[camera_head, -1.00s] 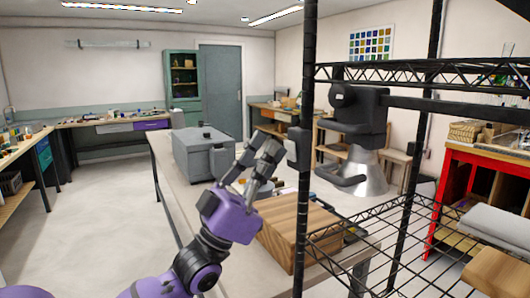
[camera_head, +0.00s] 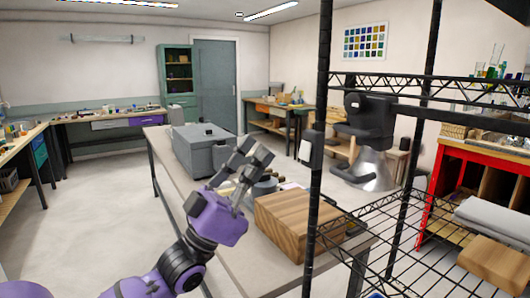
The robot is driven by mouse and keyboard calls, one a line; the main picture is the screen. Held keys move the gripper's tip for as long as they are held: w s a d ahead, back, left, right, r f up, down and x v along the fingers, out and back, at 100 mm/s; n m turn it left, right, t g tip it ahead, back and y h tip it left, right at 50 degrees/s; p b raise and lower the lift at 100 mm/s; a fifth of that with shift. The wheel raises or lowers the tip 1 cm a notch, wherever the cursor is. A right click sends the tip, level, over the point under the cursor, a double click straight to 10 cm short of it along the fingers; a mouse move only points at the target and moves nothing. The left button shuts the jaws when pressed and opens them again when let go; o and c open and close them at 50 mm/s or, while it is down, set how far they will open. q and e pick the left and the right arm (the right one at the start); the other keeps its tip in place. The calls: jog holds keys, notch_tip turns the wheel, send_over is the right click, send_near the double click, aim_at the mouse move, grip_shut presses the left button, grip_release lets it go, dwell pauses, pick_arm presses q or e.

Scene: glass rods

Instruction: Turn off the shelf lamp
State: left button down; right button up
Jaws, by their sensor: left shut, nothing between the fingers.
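My left gripper (camera_head: 253,153) is in the middle of the head view, shut and empty, on a purple wrist that comes up from the lower left. It is over the long table, left of the black shelf post. A small dark box with a pale face (camera_head: 312,149), which looks like a switch, is mounted on that post (camera_head: 319,90). The gripper is apart from it, with a visible gap. I cannot make out the lamp itself or whether it is lit. My right gripper is not in view.
A wooden block (camera_head: 290,228) and a grey case (camera_head: 203,148) stand on the long table (camera_head: 165,160). The wire shelf (camera_head: 400,240) fills the right, with a wooden block (camera_head: 492,265) at lower right. A black seat on a silver cone (camera_head: 376,172) is behind it.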

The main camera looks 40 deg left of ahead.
pick_arm(q)
jog(key=b+v, duration=0.1)
jog(key=v, duration=0.6)
jog(key=shift+r+b, duration=0.2)
jog(key=shift+b, duration=0.1)
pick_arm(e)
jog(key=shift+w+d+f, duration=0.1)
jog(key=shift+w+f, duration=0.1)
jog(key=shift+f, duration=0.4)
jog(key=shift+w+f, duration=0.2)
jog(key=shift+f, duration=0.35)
pick_arm(q)
jog(key=shift+s, duration=0.2)
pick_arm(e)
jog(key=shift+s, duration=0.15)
